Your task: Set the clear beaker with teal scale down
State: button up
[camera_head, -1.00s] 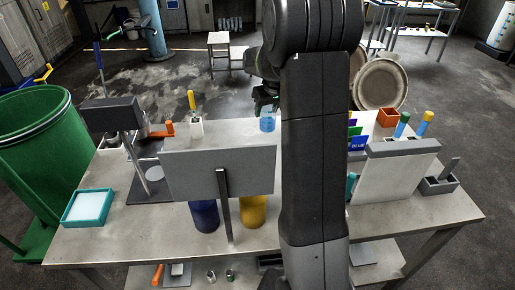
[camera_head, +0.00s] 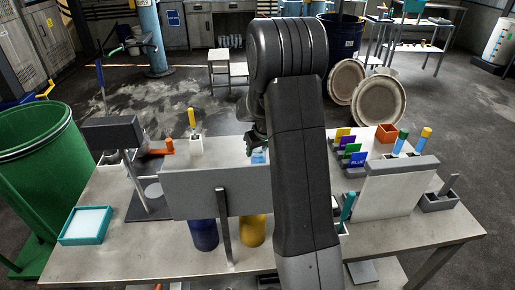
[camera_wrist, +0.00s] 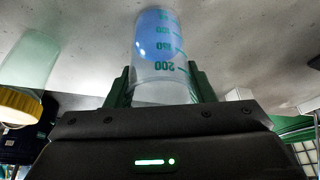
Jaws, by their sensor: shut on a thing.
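The clear beaker with teal scale (camera_wrist: 158,70) fills the middle of the wrist view, with blue contents and teal marks, "200" among them. My gripper (camera_wrist: 160,87) is shut on it, one green finger on each side. In the head view, a small part of the blue-filled beaker (camera_head: 259,157) shows just above the grey panel, beside my arm. My gripper (camera_head: 254,141) is mostly hidden behind my arm there. The panel hides the beaker's lower part, so I cannot tell whether it touches the table (camera_head: 150,235).
A grey upright panel (camera_head: 225,190) stands in front of the beaker. A disperser stand (camera_head: 113,130) and a teal tray (camera_head: 86,225) are at left. A white holder with a yellow-handled tool (camera_head: 196,146) is behind. Coloured cards (camera_head: 352,158) and an orange box (camera_head: 386,133) are at right.

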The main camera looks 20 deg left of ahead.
jog(key=o, duration=0.6)
jog(key=shift+f, duration=0.1)
jog(key=o, duration=0.4)
